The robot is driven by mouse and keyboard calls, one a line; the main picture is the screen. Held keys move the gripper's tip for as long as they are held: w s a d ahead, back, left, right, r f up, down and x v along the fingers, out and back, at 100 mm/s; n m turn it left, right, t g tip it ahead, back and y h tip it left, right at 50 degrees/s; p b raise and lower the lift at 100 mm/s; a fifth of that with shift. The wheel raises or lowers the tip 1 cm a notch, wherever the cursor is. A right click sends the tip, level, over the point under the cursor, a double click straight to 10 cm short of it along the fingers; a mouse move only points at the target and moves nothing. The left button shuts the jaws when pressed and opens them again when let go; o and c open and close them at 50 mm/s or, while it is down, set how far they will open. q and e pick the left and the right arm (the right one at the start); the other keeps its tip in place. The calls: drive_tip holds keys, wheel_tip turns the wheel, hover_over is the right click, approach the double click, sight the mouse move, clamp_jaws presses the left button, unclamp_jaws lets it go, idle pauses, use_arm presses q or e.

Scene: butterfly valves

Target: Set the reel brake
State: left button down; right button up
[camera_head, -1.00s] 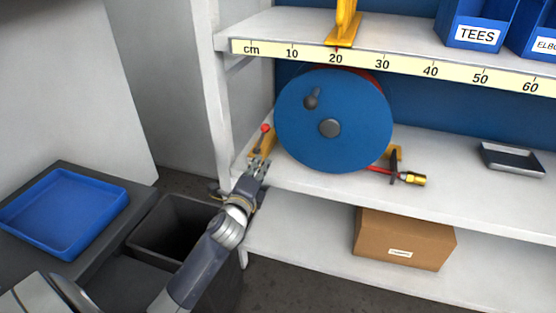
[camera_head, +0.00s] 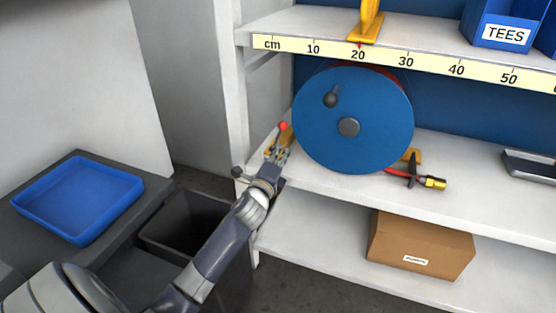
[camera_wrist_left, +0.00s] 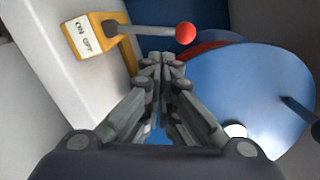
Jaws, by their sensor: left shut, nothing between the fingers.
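The blue hose reel (camera_head: 375,140) stands on the middle shelf, with a dark crank knob and hub on its face. It fills the right of the left wrist view (camera_wrist_left: 255,85). The brake lever has a red ball end (camera_wrist_left: 186,33) and a metal arm (camera_wrist_left: 145,29) on a yellow bracket (camera_wrist_left: 92,45) with a small label. The red ball also shows in the head view (camera_head: 283,126), just left of the reel. My left gripper (camera_head: 281,146) is shut and empty, close below the ball. In the wrist view its fingertips (camera_wrist_left: 161,60) are just below the lever arm. My right gripper is not in view.
A red hose end with a brass fitting (camera_head: 434,183) lies right of the reel. A cardboard box (camera_head: 421,247) sits on the lower shelf. A ruler strip (camera_head: 380,58) edges the upper shelf. A blue tray (camera_head: 80,198) and dark bin (camera_head: 185,226) are at left.

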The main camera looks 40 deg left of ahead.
use_arm(q)
drive_tip(key=x, duration=0.5)
drive_tip(key=shift+w+b, duration=0.2)
drive_tip(key=shift+b, duration=0.1)
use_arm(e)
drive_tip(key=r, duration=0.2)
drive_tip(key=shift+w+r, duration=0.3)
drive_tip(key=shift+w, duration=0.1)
